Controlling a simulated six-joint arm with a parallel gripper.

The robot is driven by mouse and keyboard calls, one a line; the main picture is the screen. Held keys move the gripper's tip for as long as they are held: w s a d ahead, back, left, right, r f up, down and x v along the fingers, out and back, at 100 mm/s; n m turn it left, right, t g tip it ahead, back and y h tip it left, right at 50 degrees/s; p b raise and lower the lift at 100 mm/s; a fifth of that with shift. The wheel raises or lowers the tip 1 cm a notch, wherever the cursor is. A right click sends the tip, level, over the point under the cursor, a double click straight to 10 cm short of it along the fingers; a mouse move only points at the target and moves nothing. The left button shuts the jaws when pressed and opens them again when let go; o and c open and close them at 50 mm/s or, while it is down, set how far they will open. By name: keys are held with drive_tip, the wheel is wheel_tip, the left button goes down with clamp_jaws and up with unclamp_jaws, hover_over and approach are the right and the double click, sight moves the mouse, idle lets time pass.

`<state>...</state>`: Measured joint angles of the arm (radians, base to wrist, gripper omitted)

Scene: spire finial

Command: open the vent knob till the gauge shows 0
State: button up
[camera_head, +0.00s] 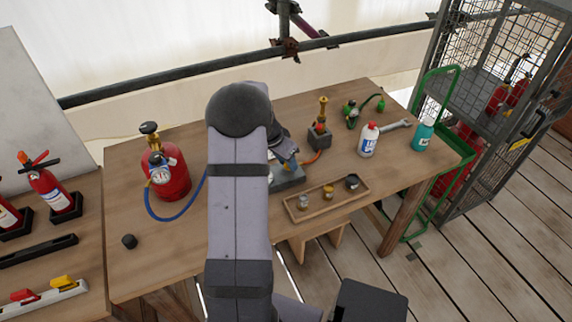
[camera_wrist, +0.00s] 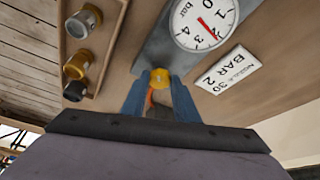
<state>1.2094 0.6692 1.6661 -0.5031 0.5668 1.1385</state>
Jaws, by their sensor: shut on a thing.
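In the wrist view my gripper (camera_wrist: 160,88) has its two blue fingers closed around a small yellow knob (camera_wrist: 160,74). The knob sits on a grey-blue block (camera_wrist: 150,58). The white round gauge (camera_wrist: 204,22) beside it is cut by the top edge; its red needle points close to the 2, away from 0. In the head view my gripper (camera_head: 288,158) reaches down to the block (camera_head: 290,181), and my arm hides the knob and the gauge's face.
A wooden tray (camera_head: 299,215) with several small fittings is close by.

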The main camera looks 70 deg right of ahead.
drive_tip(key=n, duration=0.1)
drive_tip(key=n+t+p, duration=0.1)
drive_tip(key=shift+s+a+r+n, duration=0.1)
drive_tip(key=shift+s+r+n, duration=0.1)
drive_tip(key=shift+n, duration=0.1)
drive_tip(key=shift+f+n+t+p, duration=0.15)
drive_tip(key=shift+n+t+p, duration=0.25)
drive_tip(key=shift+n+p, duration=0.55)
drive_tip(key=o, duration=1.1)
drive_tip(key=shift+c, duration=0.2)
drive_tip(key=b+v, duration=0.2)
drive_tip(key=v, duration=0.5)
drive_tip(key=shift+s+a+n, duration=0.1)
drive_tip(key=shift+n, duration=0.15)
